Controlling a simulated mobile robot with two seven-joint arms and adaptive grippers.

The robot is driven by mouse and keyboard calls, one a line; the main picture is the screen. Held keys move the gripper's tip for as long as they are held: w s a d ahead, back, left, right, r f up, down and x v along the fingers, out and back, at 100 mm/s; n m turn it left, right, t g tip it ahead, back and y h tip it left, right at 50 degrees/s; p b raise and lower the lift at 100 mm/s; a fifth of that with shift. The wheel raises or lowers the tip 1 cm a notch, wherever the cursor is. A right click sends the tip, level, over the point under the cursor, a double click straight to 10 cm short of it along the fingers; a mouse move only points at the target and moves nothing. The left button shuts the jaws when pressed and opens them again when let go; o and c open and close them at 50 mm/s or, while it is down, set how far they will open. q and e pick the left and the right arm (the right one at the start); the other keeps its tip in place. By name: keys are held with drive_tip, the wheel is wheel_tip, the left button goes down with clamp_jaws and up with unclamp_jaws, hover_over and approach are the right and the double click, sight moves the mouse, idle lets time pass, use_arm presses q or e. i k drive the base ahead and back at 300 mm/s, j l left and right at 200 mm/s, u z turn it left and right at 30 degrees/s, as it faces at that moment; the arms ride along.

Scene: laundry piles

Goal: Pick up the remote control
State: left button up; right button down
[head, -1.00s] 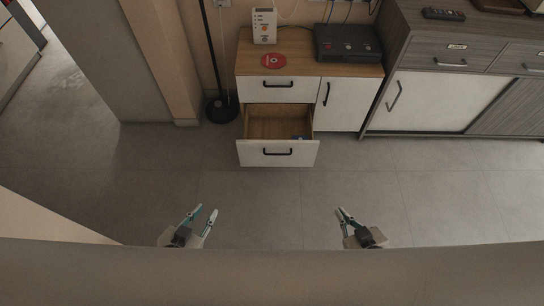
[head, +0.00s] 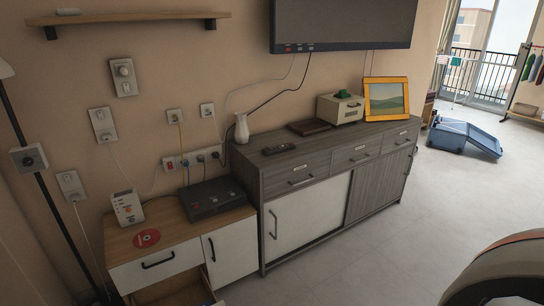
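The remote control (head: 279,148) is a small dark bar with buttons. It lies flat on the left front part of the grey wooden sideboard's top (head: 258,163), near the left edge. Nothing covers it. Neither of my grippers shows in the head view now, so nothing is seen near the remote.
A dark flat box (head: 309,127), a white box (head: 340,108), a picture frame (head: 386,98) and a white vase (head: 242,128) stand on the sideboard. A lower wooden cabinet (head: 170,218) with an open drawer is at left.

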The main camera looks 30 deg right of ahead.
sight(280, 148)
drive_tip(key=i+l+z, duration=0.4)
drive_tip(key=i+l, duration=0.25)
drive_tip(key=l, duration=0.15)
drive_tip(key=i+l+z, duration=0.35)
drive_tip(key=i+l, duration=0.25)
drive_tip(key=i, duration=0.15)
